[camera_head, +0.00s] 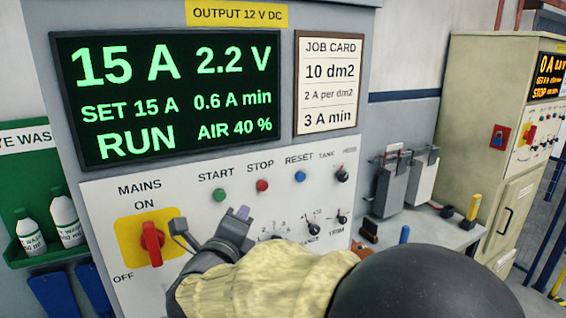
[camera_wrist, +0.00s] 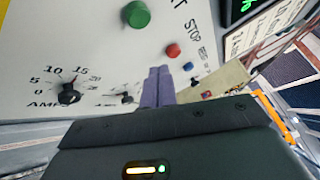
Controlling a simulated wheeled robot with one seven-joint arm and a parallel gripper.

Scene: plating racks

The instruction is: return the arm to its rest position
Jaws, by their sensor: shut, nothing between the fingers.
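My gripper (camera_head: 242,213) is in front of the lower panel of the power supply cabinet in the head view. My arm comes in from the bottom, with a pale yellow sleeve and a dark rounded part. In the wrist view the purple fingers of my gripper (camera_wrist: 157,87) are together and hold nothing. They point at the panel (camera_wrist: 60,30), below the green start button (camera_wrist: 136,13) and left of the red stop button (camera_wrist: 173,50). I cannot tell whether the fingertips touch the panel. The amps knob (camera_wrist: 69,93) shows to their left.
The display (camera_head: 155,95) reads 15 A, 2.2 V, RUN. The red mains switch (camera_head: 151,243) is left of my gripper, its handle upright. Several knobs, including one dial (camera_head: 313,226), are to the right. Grey containers (camera_head: 393,187) stand on a bench, with a second cabinet (camera_head: 472,130) beyond.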

